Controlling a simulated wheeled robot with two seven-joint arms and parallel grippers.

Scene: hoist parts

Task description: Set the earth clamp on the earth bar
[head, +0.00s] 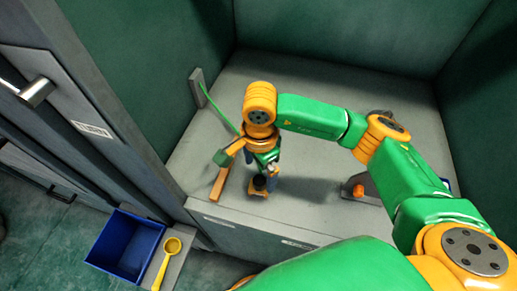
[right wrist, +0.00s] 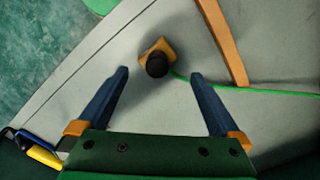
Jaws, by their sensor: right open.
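The earth clamp, an orange block with a black round knob, stands on the grey bench top in the right wrist view (right wrist: 157,64); it also shows in the head view (head: 258,191). A green cable runs from it. The earth bar, a long copper-orange strip, lies to its right in the right wrist view (right wrist: 228,45) and to its left in the head view (head: 219,184); clamp and bar are apart. My right gripper (head: 261,174) is open above the clamp. Its two blue fingers show in the right wrist view (right wrist: 160,75), with the clamp centred between and just beyond their tips. My left gripper is out of view.
The green cable (head: 216,105) leads to a grey wall plate (head: 197,88). A dark tool with an orange part (head: 358,187) lies right on the bench. A blue bin (head: 126,245) and a yellow ladle (head: 167,258) are below, front left. Green walls enclose the bench.

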